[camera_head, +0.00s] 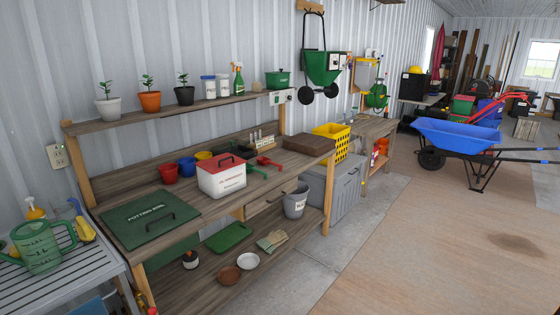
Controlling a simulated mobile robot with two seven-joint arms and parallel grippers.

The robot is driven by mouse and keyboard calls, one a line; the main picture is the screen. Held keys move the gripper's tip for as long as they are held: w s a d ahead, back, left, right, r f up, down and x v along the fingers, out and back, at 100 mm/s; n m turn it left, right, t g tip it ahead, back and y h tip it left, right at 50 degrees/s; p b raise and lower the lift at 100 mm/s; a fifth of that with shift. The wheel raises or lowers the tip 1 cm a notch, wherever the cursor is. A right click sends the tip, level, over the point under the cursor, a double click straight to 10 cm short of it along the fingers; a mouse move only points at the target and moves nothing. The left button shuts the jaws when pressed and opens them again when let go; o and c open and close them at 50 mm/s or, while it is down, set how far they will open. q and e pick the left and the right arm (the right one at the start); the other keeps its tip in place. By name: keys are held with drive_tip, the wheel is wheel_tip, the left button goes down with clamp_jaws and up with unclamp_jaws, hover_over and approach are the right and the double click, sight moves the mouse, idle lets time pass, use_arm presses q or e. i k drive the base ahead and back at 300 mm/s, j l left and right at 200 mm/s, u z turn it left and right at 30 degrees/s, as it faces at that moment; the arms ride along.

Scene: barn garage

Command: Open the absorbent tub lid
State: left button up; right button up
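No tub in view has a readable absorbent label. A white box with a red lid (220,174) stands on the wooden potting bench (190,208). Its lid looks shut, with a dark handle on top, and the print on its front is too small to read. A grey lidded bin (335,185) stands on the floor at the bench's far end and looks shut. A green panel marked "POTTING SOIL" (150,217) with a dark handle lies flat in the bench top at the near left. Neither of my grippers shows.
Red, blue and yellow pots, green tools and a brown box (308,145) share the bench. A slatted table with a green watering can (40,246) is at left. A blue wheelbarrow (455,135) stands at right. The floor before it is clear, with a dark stain (520,243).

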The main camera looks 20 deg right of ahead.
sight(219, 163)
drive_tip(key=z, duration=0.1)
drive_tip(key=i+l+u, duration=0.4)
drive_tip(key=i+l, duration=1)
